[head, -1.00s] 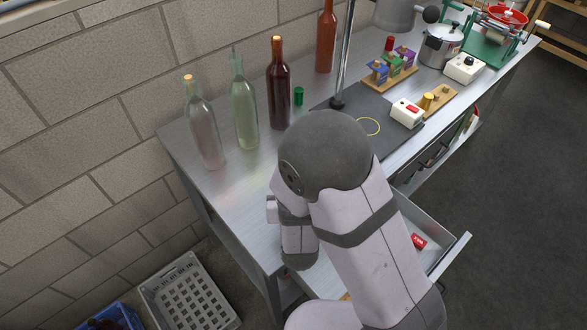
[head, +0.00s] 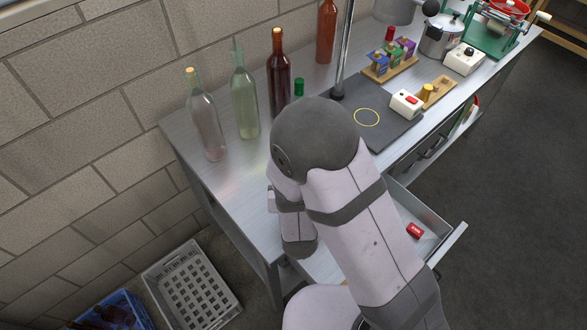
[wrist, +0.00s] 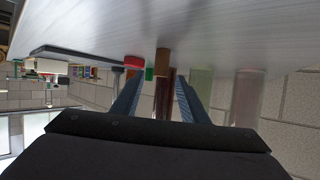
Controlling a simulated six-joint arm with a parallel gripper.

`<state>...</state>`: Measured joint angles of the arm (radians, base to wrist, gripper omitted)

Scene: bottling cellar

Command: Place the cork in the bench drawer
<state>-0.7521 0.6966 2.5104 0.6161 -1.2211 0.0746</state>
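My gripper (wrist: 160,103) shows in the wrist view with its two fingers apart and nothing held between them. A brown cylinder (wrist: 162,62) that looks like the cork stands on the bench top beyond the fingertips, in line with the gap. The wrist view is upside down. In the head view my arm hides the gripper and the cork. The bench drawer (head: 455,239) is pulled open at the lower right. A small red item (head: 414,230) lies in it, and my arm covers part of the drawer.
Near the cork are a red round thing (wrist: 134,62) and a green cap (wrist: 149,73). Several bottles, including a clear one (head: 207,125), stand along the wall side of the bench (head: 190,145). A grey crate (head: 232,300) and a blue crate (head: 143,312) are on the floor.

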